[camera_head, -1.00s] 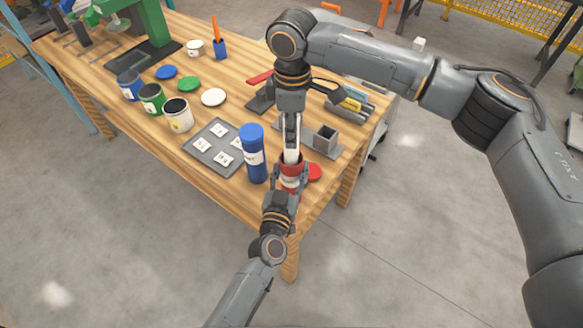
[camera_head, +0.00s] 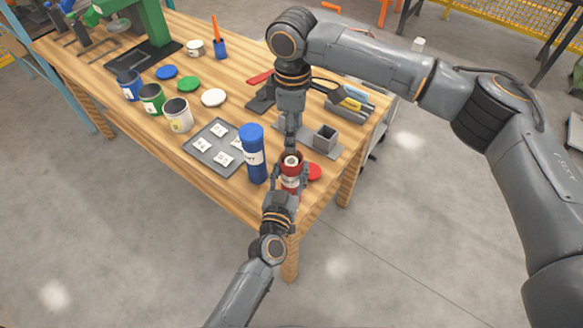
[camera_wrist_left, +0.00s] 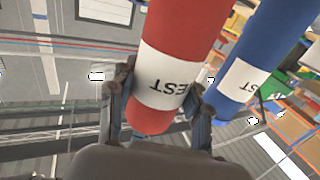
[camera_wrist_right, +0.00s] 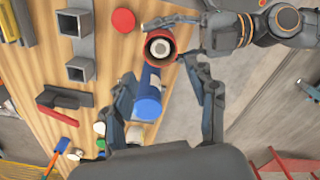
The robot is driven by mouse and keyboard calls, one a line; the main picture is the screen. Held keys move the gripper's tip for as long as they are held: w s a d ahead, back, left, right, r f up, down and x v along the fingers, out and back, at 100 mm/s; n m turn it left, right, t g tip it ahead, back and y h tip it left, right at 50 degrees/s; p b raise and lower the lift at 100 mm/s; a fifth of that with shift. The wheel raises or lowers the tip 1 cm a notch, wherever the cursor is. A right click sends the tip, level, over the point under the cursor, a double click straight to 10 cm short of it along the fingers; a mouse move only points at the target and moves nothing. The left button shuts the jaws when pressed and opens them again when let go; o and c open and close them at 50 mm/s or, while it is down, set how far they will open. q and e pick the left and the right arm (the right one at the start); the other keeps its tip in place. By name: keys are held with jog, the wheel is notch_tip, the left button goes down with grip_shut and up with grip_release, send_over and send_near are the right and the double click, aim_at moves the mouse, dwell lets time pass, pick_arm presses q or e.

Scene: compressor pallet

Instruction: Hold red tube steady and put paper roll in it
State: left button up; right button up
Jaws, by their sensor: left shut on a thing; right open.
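The red tube (camera_head: 292,183) stands upright at the table's near right corner, its white label also showing in the left wrist view (camera_wrist_left: 165,78). My left gripper (camera_wrist_left: 158,98) is shut on it, a finger on each side. The white paper roll (camera_head: 291,160) is inside the red tube; its round end shows within the red rim in the right wrist view (camera_wrist_right: 160,47). My right gripper (camera_wrist_right: 160,74) is open and empty just above the tube, the fingers apart. Most of the roll is hidden by the tube.
A blue tube (camera_head: 254,160) stands close beside the red tube on its left. A red lid (camera_head: 314,172) lies to its right. A grey tray (camera_head: 205,150) with white labels, a grey square holder (camera_head: 326,138) and several paint cans are on the table.

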notch_tip(320, 180, up, 11)
dwell(0.3)
jog(key=shift+r, duration=0.1)
pick_arm(q)
jog(key=o, duration=1.2)
